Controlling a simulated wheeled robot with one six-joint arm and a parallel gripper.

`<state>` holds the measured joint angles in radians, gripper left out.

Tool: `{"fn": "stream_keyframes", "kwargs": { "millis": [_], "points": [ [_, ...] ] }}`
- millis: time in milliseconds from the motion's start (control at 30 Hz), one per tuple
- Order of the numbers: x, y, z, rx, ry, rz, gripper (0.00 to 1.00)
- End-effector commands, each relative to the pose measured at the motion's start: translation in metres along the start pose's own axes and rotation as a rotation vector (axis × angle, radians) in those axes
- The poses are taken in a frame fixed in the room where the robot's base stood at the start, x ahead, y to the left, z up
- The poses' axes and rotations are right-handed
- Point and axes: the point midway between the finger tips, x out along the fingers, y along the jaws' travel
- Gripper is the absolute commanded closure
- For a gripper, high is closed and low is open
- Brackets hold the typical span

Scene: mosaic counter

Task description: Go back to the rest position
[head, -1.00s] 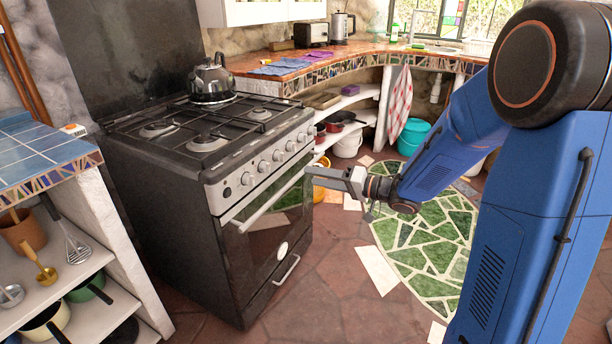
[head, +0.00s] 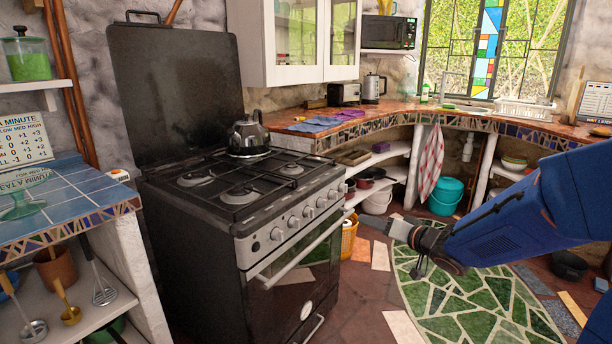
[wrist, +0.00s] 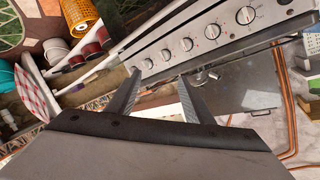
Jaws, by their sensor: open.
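My gripper (head: 374,222) is at the end of my blue arm, in front of the right side of the stove in the head view. In the wrist view, its two fingers (wrist: 159,76) are spread apart with nothing between them. The black stove (head: 210,250) stands at the left centre, its oven door closed and its bar handle (head: 300,254) across the front. The fingers look apart from the handle.
A kettle (head: 249,136) sits on the stove. A tiled counter (head: 75,195) with shelves of utensils is on the left. A curved mosaic counter (head: 440,118) runs behind. An orange basket (head: 348,235) and teal bucket (head: 445,196) stand near it. The green mosaic floor (head: 470,300) is open.

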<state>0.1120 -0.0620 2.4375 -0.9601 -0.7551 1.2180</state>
Motion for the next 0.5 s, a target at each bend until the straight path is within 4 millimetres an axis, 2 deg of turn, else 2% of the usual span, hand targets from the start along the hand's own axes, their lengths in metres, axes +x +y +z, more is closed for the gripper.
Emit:
{"fn": "stream_keyframes", "kwargs": {
  "millis": [100, 233, 367, 500],
  "points": [
    [-0.027, 0.012, -0.017, -0.084, 0.036, 0.156, 0.53],
    [-0.063, 0.026, -0.026, -0.152, 0.037, 0.326, 0.53],
    [-0.104, 0.037, -0.024, -0.194, 0.001, 0.477, 0.53],
    [-0.152, 0.042, -0.009, -0.217, -0.077, 0.611, 0.53]
  ]
}}
